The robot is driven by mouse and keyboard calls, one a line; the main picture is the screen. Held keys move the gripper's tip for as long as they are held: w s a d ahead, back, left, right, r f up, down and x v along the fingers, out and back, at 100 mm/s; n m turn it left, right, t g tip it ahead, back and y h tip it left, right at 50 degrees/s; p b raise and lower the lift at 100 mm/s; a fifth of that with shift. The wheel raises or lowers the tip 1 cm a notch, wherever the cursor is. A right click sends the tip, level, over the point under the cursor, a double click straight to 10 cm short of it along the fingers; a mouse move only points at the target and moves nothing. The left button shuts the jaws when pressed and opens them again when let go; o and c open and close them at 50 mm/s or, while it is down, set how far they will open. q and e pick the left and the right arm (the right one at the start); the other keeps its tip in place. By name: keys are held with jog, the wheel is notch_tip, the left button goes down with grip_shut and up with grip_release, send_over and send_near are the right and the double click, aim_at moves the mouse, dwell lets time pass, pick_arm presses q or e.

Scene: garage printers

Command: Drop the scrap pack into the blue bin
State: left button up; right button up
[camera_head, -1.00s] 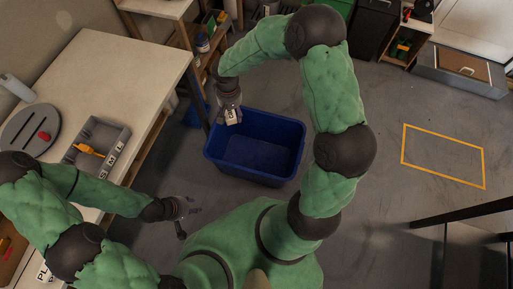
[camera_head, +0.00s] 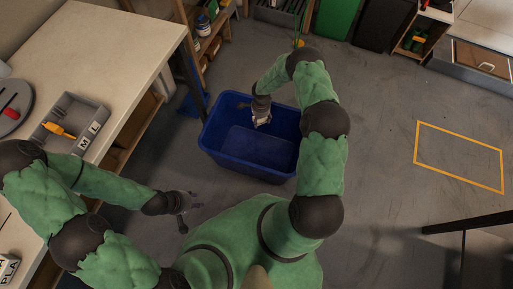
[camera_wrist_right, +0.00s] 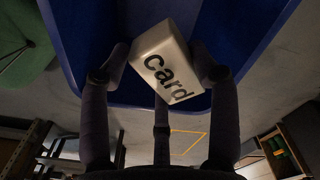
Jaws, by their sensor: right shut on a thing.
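The scrap pack is a small white block with "card" in dark letters, clear in the right wrist view (camera_wrist_right: 165,65). My right gripper (camera_head: 261,117) is shut on it, with fingers on both sides. In the head view the pack (camera_head: 264,121) shows as a pale patch over the far part of the blue bin's opening. The blue bin (camera_head: 225,163) stands on the floor, and its inside looks empty where it shows. Its blue wall also fills the top of the right wrist view (camera_wrist_right: 225,25). My left gripper (camera_head: 186,211) is open and empty, left of the bin.
A workbench (camera_head: 120,45) runs along the left, with a grey tray (camera_head: 92,108) holding a yellow tool. Shelves (camera_head: 215,35) stand behind the bin. The floor right of the bin is clear, with a yellow outlined rectangle (camera_head: 460,157).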

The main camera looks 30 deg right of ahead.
notch_tip(320, 180, down, 6)
jog(key=b, duration=0.3)
dwell(0.3)
jog(key=o, duration=1)
notch_tip(320, 180, up, 12)
jog(key=shift+f, duration=0.1)
dwell(0.4)
